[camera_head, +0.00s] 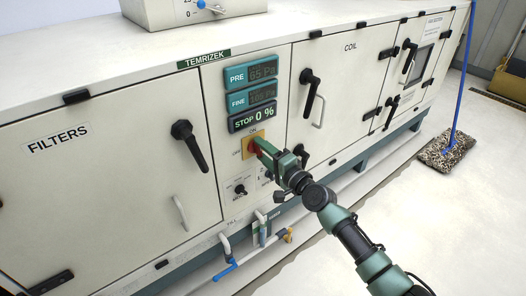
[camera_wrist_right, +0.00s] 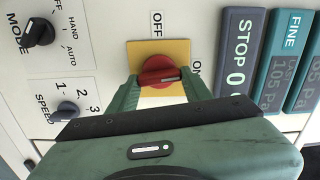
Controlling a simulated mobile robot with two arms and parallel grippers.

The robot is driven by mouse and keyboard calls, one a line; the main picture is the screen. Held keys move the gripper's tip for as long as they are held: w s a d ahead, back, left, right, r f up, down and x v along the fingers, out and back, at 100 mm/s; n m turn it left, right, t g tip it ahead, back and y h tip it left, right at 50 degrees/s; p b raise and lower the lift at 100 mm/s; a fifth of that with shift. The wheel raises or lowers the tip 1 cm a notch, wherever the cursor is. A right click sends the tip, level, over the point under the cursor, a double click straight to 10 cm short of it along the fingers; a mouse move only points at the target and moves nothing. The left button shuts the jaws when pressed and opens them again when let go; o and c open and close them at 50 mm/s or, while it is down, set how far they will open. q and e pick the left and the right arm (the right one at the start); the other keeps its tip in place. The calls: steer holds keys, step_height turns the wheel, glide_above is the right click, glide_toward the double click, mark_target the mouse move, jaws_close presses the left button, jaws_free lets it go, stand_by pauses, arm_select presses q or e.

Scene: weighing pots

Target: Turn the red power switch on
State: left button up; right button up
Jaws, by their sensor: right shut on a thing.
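The red power switch (camera_wrist_right: 160,70) is a round knob on a yellow plate (camera_wrist_right: 178,48) on the cabinet's control panel. An OFF label is above it and an ON label to its right in the right wrist view. A dark mark on the knob lies roughly level, its end towards the ON side. My right gripper (camera_wrist_right: 162,88) has its green fingers on both sides of the knob and is shut on it. In the head view the switch (camera_head: 257,147) is partly hidden by my right gripper (camera_head: 263,149). My left gripper is not in view.
Displays (camera_head: 252,118) above the switch include one reading STOP 0 %. A MODE knob (camera_wrist_right: 38,33) and a SPEED knob (camera_wrist_right: 66,111) sit close by. Black door handles (camera_head: 190,143) stick out on both sides.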

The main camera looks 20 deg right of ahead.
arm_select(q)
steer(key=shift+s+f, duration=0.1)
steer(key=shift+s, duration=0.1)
arm_select(e)
steer(key=shift+f+m, duration=0.1)
steer(key=shift+m, duration=0.5)
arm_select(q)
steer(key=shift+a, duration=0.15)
arm_select(e)
steer(key=o, duration=1.4)
steer(key=shift+c, duration=0.2)
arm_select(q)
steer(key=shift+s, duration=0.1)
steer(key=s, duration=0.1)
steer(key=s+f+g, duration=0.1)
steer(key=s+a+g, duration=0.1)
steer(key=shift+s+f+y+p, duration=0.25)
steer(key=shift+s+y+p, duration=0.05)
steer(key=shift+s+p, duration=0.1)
arm_select(e)
steer(key=v, duration=0.8)
